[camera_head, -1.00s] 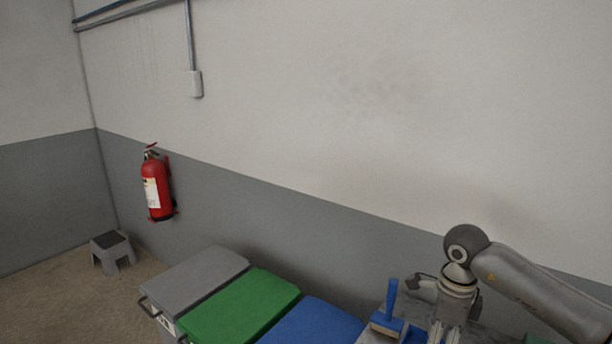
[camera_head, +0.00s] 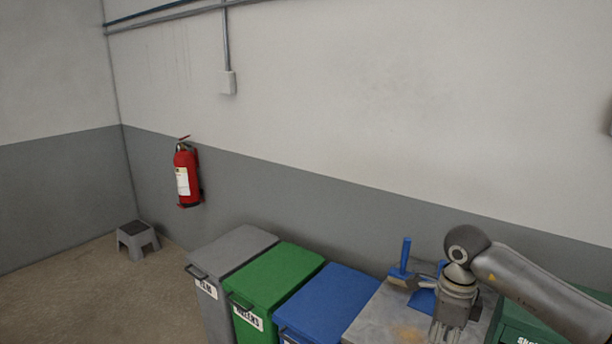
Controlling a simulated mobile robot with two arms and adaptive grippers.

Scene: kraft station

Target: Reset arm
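My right arm comes in from the right edge, and its gripper (camera_head: 445,325) points down over a grey worktop (camera_head: 395,315) at the lower right. The fingers are small and partly cut off by the bottom edge, so I cannot tell whether they are open or shut. My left arm and gripper are out of view.
Grey (camera_head: 232,247), green (camera_head: 275,274) and blue (camera_head: 328,303) lidded bins stand left of the worktop. A blue-handled brush (camera_head: 404,256) and blue dustpan (camera_head: 424,300) are behind my gripper. A fire extinguisher (camera_head: 187,178) hangs on the wall. A step stool (camera_head: 137,240) stands on open floor.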

